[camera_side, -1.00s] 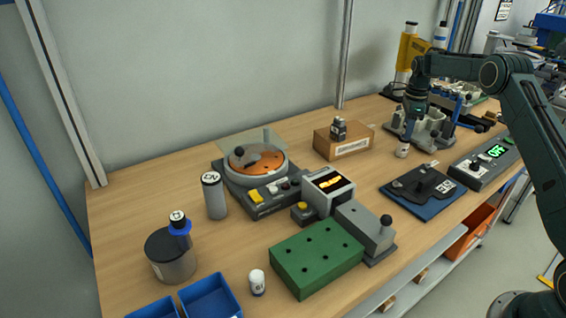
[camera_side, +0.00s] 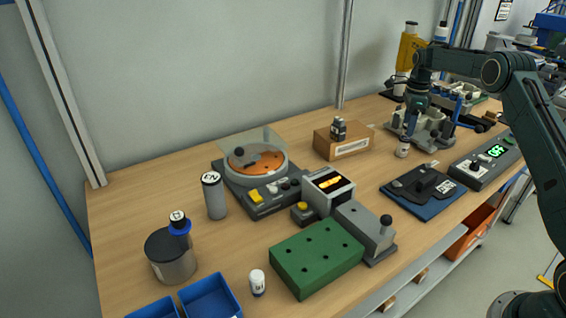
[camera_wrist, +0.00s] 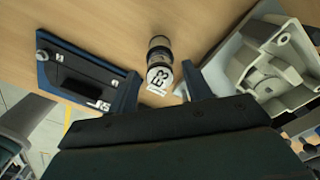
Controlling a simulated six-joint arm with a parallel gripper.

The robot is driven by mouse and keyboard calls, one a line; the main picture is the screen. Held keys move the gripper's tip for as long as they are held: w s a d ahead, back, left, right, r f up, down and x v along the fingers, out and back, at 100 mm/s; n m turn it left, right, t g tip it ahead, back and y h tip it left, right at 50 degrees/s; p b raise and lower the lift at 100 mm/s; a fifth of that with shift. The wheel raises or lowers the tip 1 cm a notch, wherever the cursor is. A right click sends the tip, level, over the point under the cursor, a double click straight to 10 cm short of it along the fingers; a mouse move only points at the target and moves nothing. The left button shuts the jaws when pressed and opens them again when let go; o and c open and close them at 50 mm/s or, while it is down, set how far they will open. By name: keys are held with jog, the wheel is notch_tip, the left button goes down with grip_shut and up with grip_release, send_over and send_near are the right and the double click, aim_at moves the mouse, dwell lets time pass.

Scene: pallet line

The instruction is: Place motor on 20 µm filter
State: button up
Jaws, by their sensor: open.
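My gripper (camera_side: 411,122) is open at the far right of the bench, pointing down. A small dark and metallic cylinder with a white labelled end (camera_wrist: 160,60) lies in view between its two fingers (camera_wrist: 161,88) in the wrist view. In the side view this small cylinder (camera_side: 403,148) stands on the bench just below the gripper. I cannot tell whether the fingers touch it. No label that I can read names the motor or the 20 µm filter, so I cannot tell which things they are.
A grey fixture (camera_side: 432,133) stands close beside the gripper. A blue mat with a dark device (camera_side: 428,205) is in front. A cardboard box (camera_side: 355,146), an orange turntable (camera_side: 250,168), a green block (camera_side: 300,265) and a grey cylinder (camera_side: 214,198) stand further left.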

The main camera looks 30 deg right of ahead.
notch_tip(320, 180, up, 10)
dwell(0.5)
jog(key=shift+r, duration=0.1)
dwell(0.4)
jog(key=s+a+r+n+t, duration=0.1)
jog(key=s+a+r+n, duration=0.55)
jog(key=a, duration=0.35)
jog(key=s+a+r+n+t, duration=0.2)
jog(key=s+a+r+n, duration=0.5)
jog(key=a, duration=0.3)
jog(key=s+a+f+n+t, duration=0.1)
jog(key=s+a+f+n, duration=0.1)
jog(key=s+a+n, duration=0.2)
jog(key=s+a+f+n, duration=0.3)
jog(key=s+a+n, duration=0.1)
jog(key=s, duration=0.7)
jog(key=s+a+f+n+t, duration=0.1)
jog(key=s+a+f+n, duration=0.1)
jog(key=s+a+n, duration=0.2)
jog(key=s+n, duration=0.1)
jog(key=s, duration=0.2)
jog(key=shift+s+f+t, duration=0.25)
jog(key=shift+s+t, duration=0.05)
jog(key=shift+s, duration=0.05)
